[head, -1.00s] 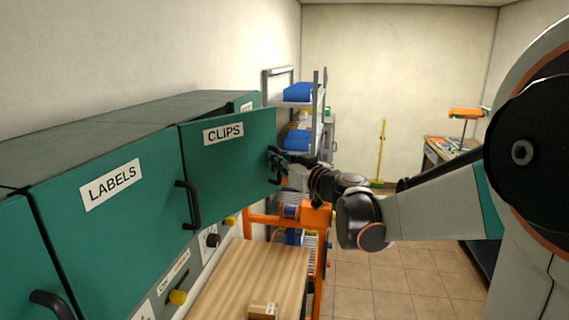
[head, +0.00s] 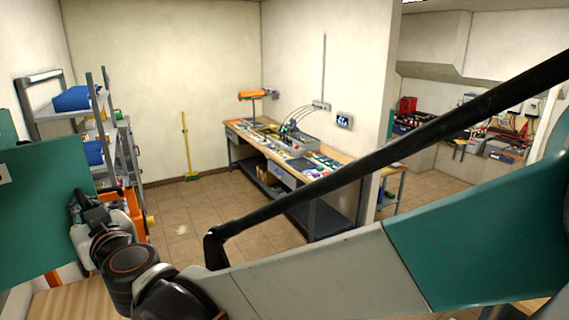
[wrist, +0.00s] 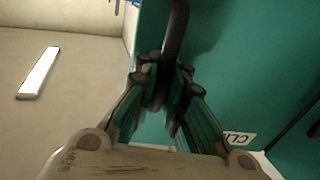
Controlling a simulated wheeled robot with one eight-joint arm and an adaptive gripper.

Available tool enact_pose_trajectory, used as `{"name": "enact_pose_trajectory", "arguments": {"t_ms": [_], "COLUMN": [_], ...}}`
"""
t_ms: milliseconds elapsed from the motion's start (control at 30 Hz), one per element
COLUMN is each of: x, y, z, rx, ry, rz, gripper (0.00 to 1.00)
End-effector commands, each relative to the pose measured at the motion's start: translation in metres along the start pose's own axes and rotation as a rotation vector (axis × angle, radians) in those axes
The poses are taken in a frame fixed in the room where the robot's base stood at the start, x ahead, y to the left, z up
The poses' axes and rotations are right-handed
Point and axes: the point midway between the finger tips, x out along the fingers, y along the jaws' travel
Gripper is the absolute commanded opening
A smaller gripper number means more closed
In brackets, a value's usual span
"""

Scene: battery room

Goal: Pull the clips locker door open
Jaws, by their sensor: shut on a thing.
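The clips locker door is a teal panel (head: 38,225) at the left edge of the head view, cut off by the frame. A bit of its white label (head: 3,172) shows there. In the wrist view the teal door (wrist: 245,70) fills the right side, with part of the CLIPS label (wrist: 232,138) low down. My gripper (wrist: 163,88) is shut on the door's black bar handle (wrist: 178,30). In the head view my gripper (head: 80,205) is at the door's right edge. How far the door stands open is not clear, as its hinge side is out of view.
A grey shelf rack (head: 45,110) with blue bins (head: 78,98) stands behind the door. A wooden bench top (head: 60,303) lies below it. A workbench (head: 290,155) stands further back, and a yellow broom (head: 186,145) leans on the wall. Tiled floor (head: 180,215) between is clear.

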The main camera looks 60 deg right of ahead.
Motion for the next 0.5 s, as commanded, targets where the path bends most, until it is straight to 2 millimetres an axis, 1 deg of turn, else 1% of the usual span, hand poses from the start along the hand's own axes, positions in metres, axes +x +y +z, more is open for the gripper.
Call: {"name": "enact_pose_trajectory", "arguments": {"t_ms": [33, 200, 333, 500], "x": [-0.009, -0.025, -0.033, -0.037], "y": [-0.001, -0.005, -0.007, -0.009], "z": [-0.002, -0.002, -0.001, -0.001], "rx": [-0.003, -0.004, -0.004, -0.005], "ry": [0.000, 0.000, 0.000, 0.000], "rz": [0.000, 0.000, 0.001, 0.002], "gripper": [0.00, 0.00, 0.00, 0.00]}}
